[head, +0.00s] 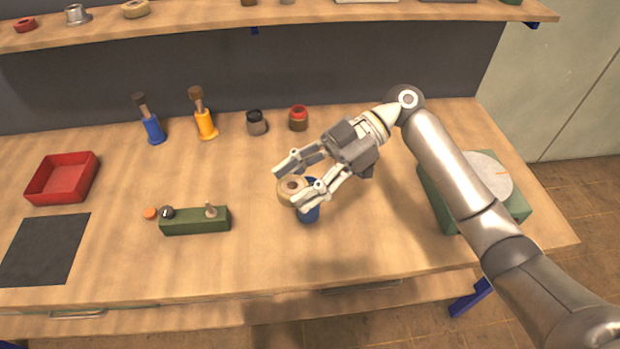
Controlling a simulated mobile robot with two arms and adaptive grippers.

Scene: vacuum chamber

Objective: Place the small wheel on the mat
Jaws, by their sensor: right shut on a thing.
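The small wheel (288,188) is a tan ring with a dark hole in its centre. My right gripper (291,187) is shut on it, with one finger on each side, over the middle of the workbench. A blue object (308,214) shows just below and behind the fingers, partly hidden by them. I cannot tell whether the wheel touches it. The mat (42,250) is a dark grey flat square at the left front of the bench, bare and well to the left of the wheel. My left gripper is not in view.
A green block with knobs (195,221) and an orange disc (150,213) lie between wheel and mat. A red tray (62,179) sits behind the mat. A green box (437,200) is right.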

